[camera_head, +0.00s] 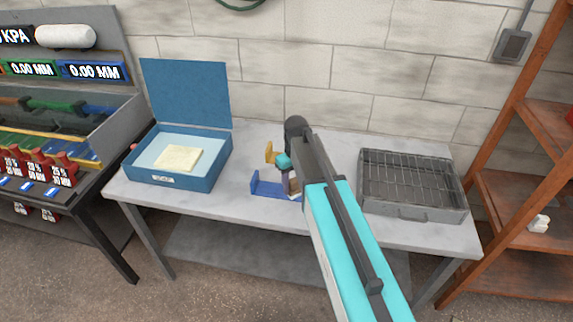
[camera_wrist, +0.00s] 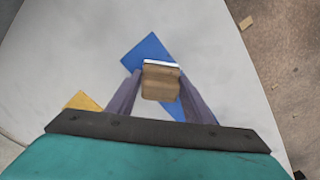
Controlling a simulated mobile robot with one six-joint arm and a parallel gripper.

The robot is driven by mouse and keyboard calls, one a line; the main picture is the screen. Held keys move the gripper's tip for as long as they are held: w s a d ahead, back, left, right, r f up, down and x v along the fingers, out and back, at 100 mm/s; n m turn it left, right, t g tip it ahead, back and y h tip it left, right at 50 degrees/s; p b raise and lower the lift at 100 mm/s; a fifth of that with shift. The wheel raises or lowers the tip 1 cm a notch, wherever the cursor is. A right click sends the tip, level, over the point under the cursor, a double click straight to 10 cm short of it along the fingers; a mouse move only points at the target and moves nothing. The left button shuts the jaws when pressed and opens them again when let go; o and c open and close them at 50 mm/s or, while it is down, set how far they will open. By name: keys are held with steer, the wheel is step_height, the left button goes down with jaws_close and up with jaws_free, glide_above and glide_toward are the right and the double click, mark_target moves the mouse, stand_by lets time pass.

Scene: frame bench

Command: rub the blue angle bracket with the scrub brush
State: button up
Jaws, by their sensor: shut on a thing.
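The blue angle bracket (camera_head: 268,189) lies on the grey bench near its front edge; it also shows in the wrist view (camera_wrist: 147,50), partly hidden behind the brush. My gripper (camera_wrist: 160,88) points down at the bracket with its two purple-grey fingers shut on the scrub brush (camera_wrist: 160,83). The brush shows as a brown wooden block with a white strip along its far edge. It is over the bracket, overlapping its middle; I cannot tell whether it touches. In the head view my gripper (camera_head: 293,184) is at the bracket's right end, and my arm hides part of it.
A yellow bracket (camera_head: 270,153) stands just behind the blue one. An open blue box (camera_head: 178,182) with a pale yellow pad is at the left. A grey wire-topped tray (camera_head: 412,210) is at the right. Bare bench lies between box and bracket.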

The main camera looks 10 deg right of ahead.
steer(key=a, duration=0.1)
steer(key=w+a, duration=0.1)
steer(key=a, duration=0.1)
steer(key=shift+w+a+r+p, duration=0.15)
steer(key=shift+a+r+p, duration=0.05)
steer(key=shift+a+p, duration=0.1)
step_height(320, 180, up, 8)
steer(key=p, duration=0.4)
steer(key=shift+d+f, duration=0.1)
stand_by(0.4)
steer(key=shift+d+b, duration=0.15)
steer(key=shift+b, duration=0.25)
